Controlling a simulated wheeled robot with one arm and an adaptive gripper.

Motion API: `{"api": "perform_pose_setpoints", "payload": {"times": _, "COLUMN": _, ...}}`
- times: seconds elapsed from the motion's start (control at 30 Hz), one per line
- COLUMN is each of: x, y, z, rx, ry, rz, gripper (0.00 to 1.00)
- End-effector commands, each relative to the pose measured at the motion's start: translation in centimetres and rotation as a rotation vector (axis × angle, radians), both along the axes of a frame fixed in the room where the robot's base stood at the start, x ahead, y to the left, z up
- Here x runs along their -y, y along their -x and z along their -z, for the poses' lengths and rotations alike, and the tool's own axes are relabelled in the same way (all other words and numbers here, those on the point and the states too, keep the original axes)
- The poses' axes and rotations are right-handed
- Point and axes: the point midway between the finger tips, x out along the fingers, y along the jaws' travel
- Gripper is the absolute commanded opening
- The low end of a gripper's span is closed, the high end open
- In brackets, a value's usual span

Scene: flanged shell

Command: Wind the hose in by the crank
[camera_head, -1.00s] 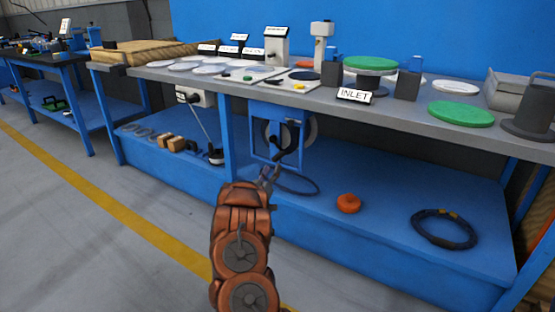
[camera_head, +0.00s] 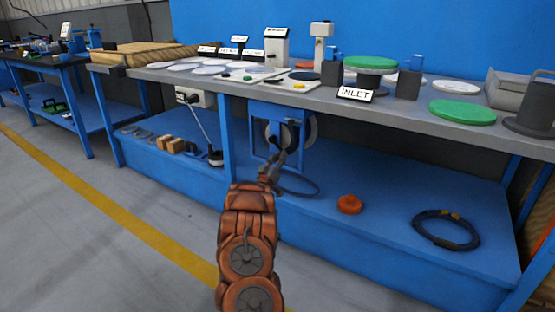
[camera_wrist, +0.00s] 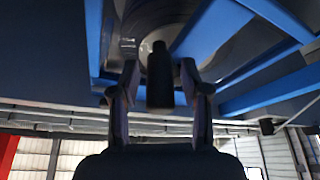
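The hose reel (camera_head: 311,131) hangs in a blue bracket under the bench top, and its drum also shows at the top of the wrist view (camera_wrist: 140,22). The dark crank handle (camera_wrist: 160,78) points toward my wrist camera. My gripper (camera_wrist: 159,75) has one finger on each side of the handle, with narrow gaps visible, so it looks open around it. In the head view my gripper (camera_head: 272,170) is just below the reel and partly hides the handle. A dark hose loop (camera_head: 317,190) hangs below the reel, over the lower shelf.
The blue bench leg (camera_head: 227,135) stands just left of my gripper. An orange knob-like part (camera_head: 349,204) and a coiled dark cable (camera_head: 445,231) lie on the lower shelf (camera_head: 375,215). An INLET sign (camera_head: 355,94) stands on the bench top above.

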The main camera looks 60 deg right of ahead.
Motion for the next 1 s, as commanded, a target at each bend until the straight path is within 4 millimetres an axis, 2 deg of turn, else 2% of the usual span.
{"api": "perform_pose_setpoints", "payload": {"times": 0.03, "x": 0.0, "y": 0.0, "z": 0.0, "rx": 0.0, "ry": 0.0, "rz": 0.0, "gripper": 0.38}}
{"api": "perform_pose_setpoints", "payload": {"times": 0.4, "x": 0.0, "y": 0.0, "z": -0.01, "rx": 0.0, "ry": 0.0, "rz": 0.0, "gripper": 0.0}}
{"api": "perform_pose_setpoints", "payload": {"times": 1.0, "x": -0.37, "y": -0.55, "z": 0.07, "rx": 0.017, "ry": 0.001, "rz": -0.006, "gripper": 0.0}}
